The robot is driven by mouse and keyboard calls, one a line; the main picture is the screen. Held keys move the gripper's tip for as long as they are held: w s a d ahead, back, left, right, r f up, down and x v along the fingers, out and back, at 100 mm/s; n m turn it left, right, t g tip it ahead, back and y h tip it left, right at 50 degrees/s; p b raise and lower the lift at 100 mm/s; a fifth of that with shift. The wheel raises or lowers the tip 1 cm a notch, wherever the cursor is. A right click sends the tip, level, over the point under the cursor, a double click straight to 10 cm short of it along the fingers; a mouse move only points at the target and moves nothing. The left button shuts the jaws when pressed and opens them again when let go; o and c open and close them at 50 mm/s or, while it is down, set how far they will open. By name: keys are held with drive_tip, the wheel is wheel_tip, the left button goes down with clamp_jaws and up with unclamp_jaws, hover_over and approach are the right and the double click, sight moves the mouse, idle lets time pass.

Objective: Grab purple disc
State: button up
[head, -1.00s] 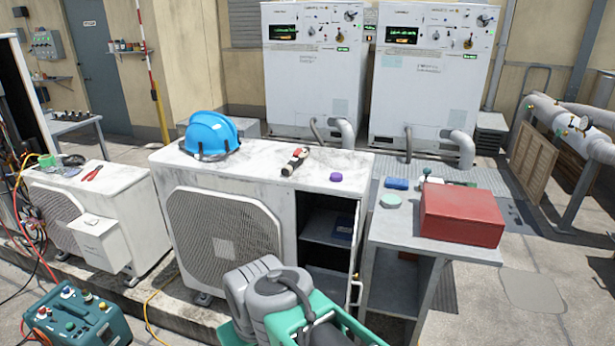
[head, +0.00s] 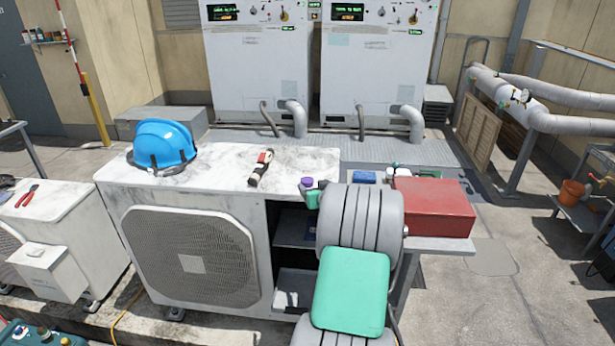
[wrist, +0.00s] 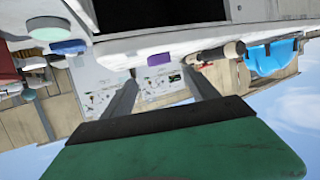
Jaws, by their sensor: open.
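The purple disc (head: 307,182) is at the right end of the worn white condenser top (head: 225,170). In the upside-down wrist view the disc (wrist: 158,59) appears between my two fingertips, apart from them, near the condenser edge. My gripper (wrist: 160,74) is open and empty. In the head view my arm hides most of the gripper, and only a small teal part shows just below the disc.
A red and black tool (head: 261,168) and a blue hard hat (head: 162,145) are on the same top. To the right, a red box (head: 435,206) and a blue item (head: 365,177) sit on a metal stand. Open condenser shelves (head: 292,240) are below the disc.

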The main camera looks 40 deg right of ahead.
sight(307, 180)
drive_tip(key=p+x, duration=0.3)
drive_tip(key=x, duration=0.4)
drive_tip(key=shift+w+d+f, duration=0.2)
drive_tip(key=shift+w+f, duration=0.05)
drive_tip(key=shift+w, duration=0.05)
drive_tip(key=shift+c, duration=0.5)
drive_tip(key=c, duration=1.4)
